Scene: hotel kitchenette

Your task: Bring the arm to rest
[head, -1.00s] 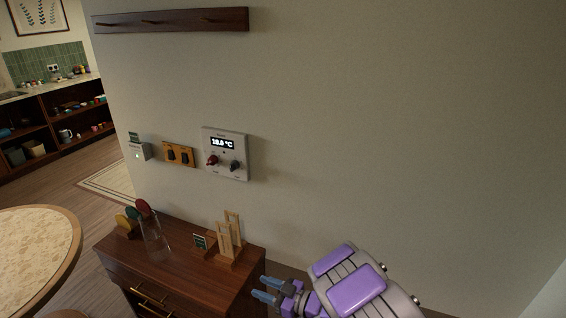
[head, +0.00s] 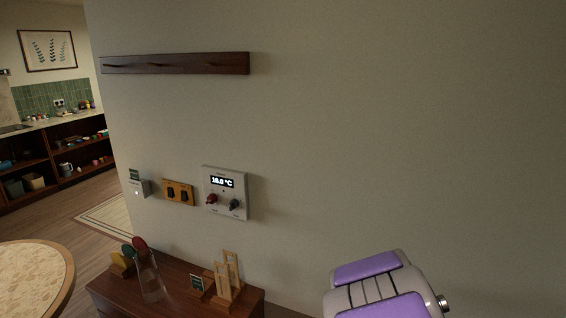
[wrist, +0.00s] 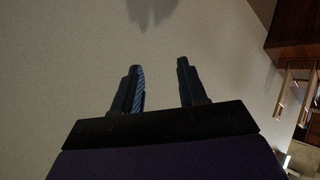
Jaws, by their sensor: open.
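My gripper (wrist: 160,92) shows in the wrist view with its two fingers apart and nothing between them. The plain wall fills most of the view beyond the fingers. In the head view the gripper itself is out of sight; only a purple and grey part of my arm shows at the bottom right, in front of the wall.
A thermostat panel (head: 226,194), switch plate (head: 178,193) and peg rail (head: 175,64) are on the wall. A round table (head: 35,277) is at far left.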

